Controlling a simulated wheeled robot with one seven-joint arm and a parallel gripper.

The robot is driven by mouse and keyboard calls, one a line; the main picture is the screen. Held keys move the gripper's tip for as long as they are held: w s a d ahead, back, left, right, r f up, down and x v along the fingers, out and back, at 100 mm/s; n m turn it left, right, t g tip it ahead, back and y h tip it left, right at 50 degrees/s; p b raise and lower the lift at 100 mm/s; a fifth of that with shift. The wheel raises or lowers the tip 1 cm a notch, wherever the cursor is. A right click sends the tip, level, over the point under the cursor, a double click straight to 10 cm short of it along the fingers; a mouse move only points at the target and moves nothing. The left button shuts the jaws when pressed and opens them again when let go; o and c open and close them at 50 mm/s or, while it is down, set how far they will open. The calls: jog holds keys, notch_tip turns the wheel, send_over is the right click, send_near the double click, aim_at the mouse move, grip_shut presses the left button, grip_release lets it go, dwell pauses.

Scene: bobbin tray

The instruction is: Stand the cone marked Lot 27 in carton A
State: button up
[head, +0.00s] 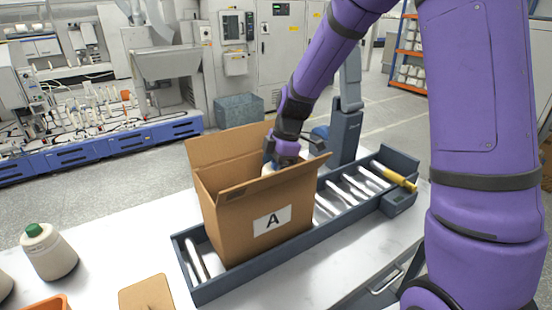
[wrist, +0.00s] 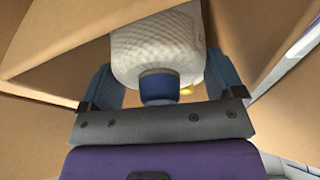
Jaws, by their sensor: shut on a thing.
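Carton A (head: 230,222) is an open brown box with its flaps up, standing on the roller conveyor. My gripper (head: 284,158) is at the carton's open top, with its fingers reaching down between the flaps. In the wrist view my gripper (wrist: 162,90) is shut on a cream yarn cone (wrist: 155,50) with a blue tip, and carton walls surround it. Only a small part of this cone (head: 268,169) shows in the head view. No lot marking is readable on it, and I cannot tell whether its base touches the carton floor.
A cream cone with a green tip (head: 48,252) stands on the white table at left, beside another partly cut-off cone (head: 4,285). A tan board (head: 146,294) and an orange object (head: 48,304) lie in front. Conveyor rollers (head: 345,190) are bare right of the carton, with a yellow object (head: 394,176) beyond.

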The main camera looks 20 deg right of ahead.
jog(key=shift+f, duration=2.2)
jog(key=o, duration=1.2)
jog(key=v, duration=1)
jog(key=shift+r, duration=0.4)
